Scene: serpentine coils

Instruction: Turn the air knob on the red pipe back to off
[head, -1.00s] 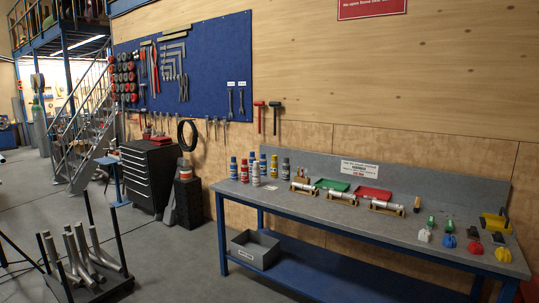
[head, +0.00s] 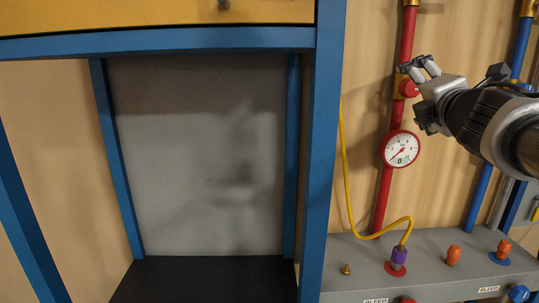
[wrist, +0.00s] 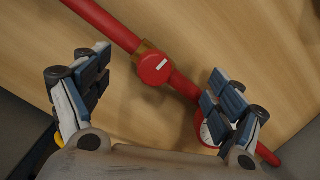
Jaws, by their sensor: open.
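The red pipe (head: 383,195) runs up the wooden wall in the head view and slants across the wrist view (wrist: 105,22). Its round red air knob (head: 408,88) sits at a brass collar. In the wrist view the knob (wrist: 154,69) faces me, with a short white bar mark lying roughly across the pipe. My gripper (head: 416,94) is open in front of the knob, coming from the right. In the wrist view the knob shows between and beyond my spread fingers (wrist: 163,92), with nothing held. I cannot tell the exact gap.
A white gauge (head: 402,149) with a red rim sits on the pipe below the knob, partly behind my right finger in the wrist view. A blue pipe (head: 480,195) stands to the right. A yellow hose (head: 347,180) ends at a purple fitting (head: 398,257) on a grey ledge.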

